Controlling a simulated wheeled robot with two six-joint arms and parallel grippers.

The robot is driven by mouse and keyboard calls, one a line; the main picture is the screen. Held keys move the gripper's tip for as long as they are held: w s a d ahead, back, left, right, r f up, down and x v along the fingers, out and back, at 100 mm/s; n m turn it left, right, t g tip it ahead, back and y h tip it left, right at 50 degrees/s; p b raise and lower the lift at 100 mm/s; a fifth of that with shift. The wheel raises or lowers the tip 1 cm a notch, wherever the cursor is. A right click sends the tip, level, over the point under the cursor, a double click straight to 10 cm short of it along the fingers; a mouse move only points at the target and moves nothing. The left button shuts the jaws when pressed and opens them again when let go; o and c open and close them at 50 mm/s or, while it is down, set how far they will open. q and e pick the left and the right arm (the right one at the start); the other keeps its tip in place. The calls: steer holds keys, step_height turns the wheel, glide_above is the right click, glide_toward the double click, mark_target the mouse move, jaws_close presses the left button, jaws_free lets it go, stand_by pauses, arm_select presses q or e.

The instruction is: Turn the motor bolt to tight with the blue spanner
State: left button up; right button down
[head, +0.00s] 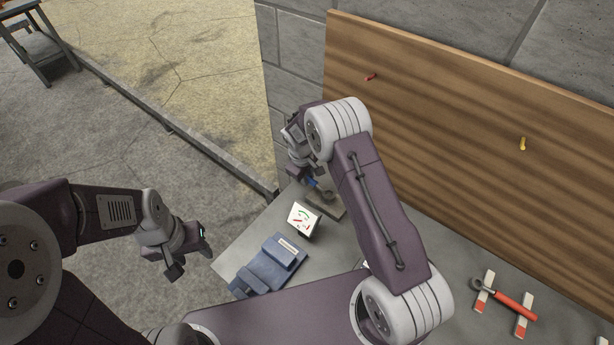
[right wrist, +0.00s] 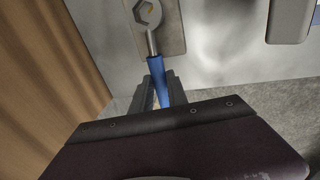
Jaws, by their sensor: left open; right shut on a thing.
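The blue spanner (right wrist: 157,78) has a blue handle and a grey metal head. My right gripper (right wrist: 158,92) is shut on its handle. In the right wrist view the spanner's head lies over a flat grey-brown plate (right wrist: 172,42), with a small yellowish spot, perhaps the bolt, inside the head; I cannot tell how it is seated. In the head view the blue handle (head: 312,183) shows at my right gripper (head: 310,180), and my arm partly hides that area. My left gripper (head: 190,259) is open and empty, left of the table.
A white card (head: 304,219) with red and green marks stands near the plate. A blue-grey block-like object (head: 269,266) lies at the table's front left. A red-handled spanner (head: 514,301) rests on supports at right. A wooden board (head: 450,130) with red and yellow pegs stands behind.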

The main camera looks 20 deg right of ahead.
steer(key=shift+b+x, duration=0.9)
steer(key=shift+x, duration=0.2)
steer(key=shift+a, duration=0.1)
steer(key=shift+w+d+f+m+b, duration=0.15)
steer(key=shift+d+m+b, duration=0.25)
steer(key=shift+m, duration=0.2)
steer(key=shift+w+d+m+g+b, duration=0.15)
steer(key=shift+w+d+m+b, duration=0.15)
steer(key=shift+m, duration=0.3)
steer(key=shift+w+d+m+g+b, duration=0.2)
steer(key=shift+d+m, duration=0.25)
steer(key=shift+m, duration=0.15)
steer(key=shift+w+d+m+g+h+b, duration=0.1)
steer(key=shift+d+m+g+h+b, duration=0.1)
steer(key=shift+d+m, duration=0.55)
steer(key=shift+w+d+m+g+h+b, duration=0.15)
steer(key=shift+d+m, duration=0.3)
steer(key=shift+m, duration=0.5)
steer(key=shift+a+n, duration=0.15)
steer(key=shift+n, duration=0.15)
steer(key=shift+s+a+n, duration=0.15)
steer(key=shift+a+n, duration=0.3)
steer(key=shift+n, duration=0.05)
steer(key=shift+d+p+v, duration=0.15)
steer(key=shift+p+v, duration=0.45)
steer(key=shift+v, duration=0.1)
steer(key=shift+d+p+v, duration=0.15)
steer(key=shift+p+v, duration=0.4)
steer(key=shift+v, duration=0.2)
